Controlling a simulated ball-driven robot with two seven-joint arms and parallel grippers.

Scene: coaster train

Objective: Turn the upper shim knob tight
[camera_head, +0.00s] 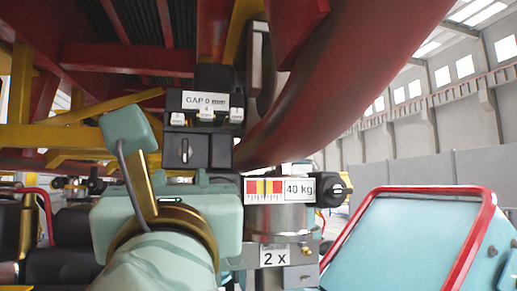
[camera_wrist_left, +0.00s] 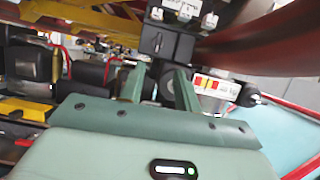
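A black block with a squarish front and a vertical pale mark, which looks like the upper shim knob (camera_head: 185,150), sits under the "GAP 0 mm" label (camera_head: 205,100). It also shows in the left wrist view (camera_wrist_left: 157,43). My left gripper (camera_wrist_left: 160,78) has its two green fingers apart, with nothing visible between them. The fingers point toward the black block from below and appear short of it. In the head view the gripper's body (camera_head: 110,222) hides its fingertips. My right gripper is out of view.
A red curved tube (camera_head: 350,90) passes above and right of the block. A "40 kg" gauge (camera_head: 281,190) with a round black knob (camera_head: 334,190) sits lower right. A red-railed blue panel (camera_head: 415,245) stands at right. Black seats (camera_head: 75,240) are at left.

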